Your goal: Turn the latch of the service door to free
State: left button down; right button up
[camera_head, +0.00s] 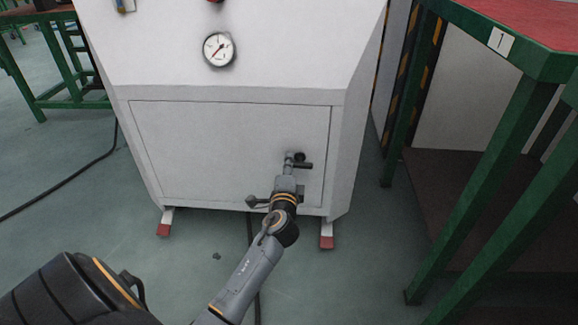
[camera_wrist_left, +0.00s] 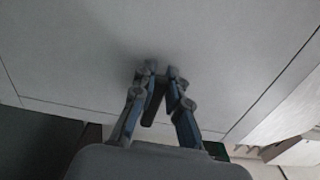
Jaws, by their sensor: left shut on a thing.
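The service door (camera_head: 215,150) is the flat white panel in the lower front of the generator, and it sits flush in its frame. Its dark latch (camera_head: 304,165) is near the panel's right edge, partly hidden by my left gripper (camera_head: 289,160). In the left wrist view my left gripper (camera_wrist_left: 161,74) has its fingers closed in on a dark piece (camera_wrist_left: 153,102), which looks like the latch handle. The fingertips are close to the door face. The latch's exact angle is hard to tell. My right gripper is out of view.
A pressure gauge (camera_head: 219,49) sits above the door. A green table (camera_head: 510,110) with a red top stands close on the right. Another green table (camera_head: 65,90) is at the back left. A black cable (camera_head: 75,176) lies on the floor, which is otherwise open at left.

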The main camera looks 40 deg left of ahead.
pick_arm(q)
jog(key=shift+f+n, duration=0.1)
jog(key=shift+n, duration=0.3)
jog(key=c, duration=1.3)
grip_release()
jog(key=shift+s+d, duration=0.15)
jog(key=shift+s, duration=0.1)
jog(key=v, duration=1.1)
jog(key=shift+s, duration=0.25)
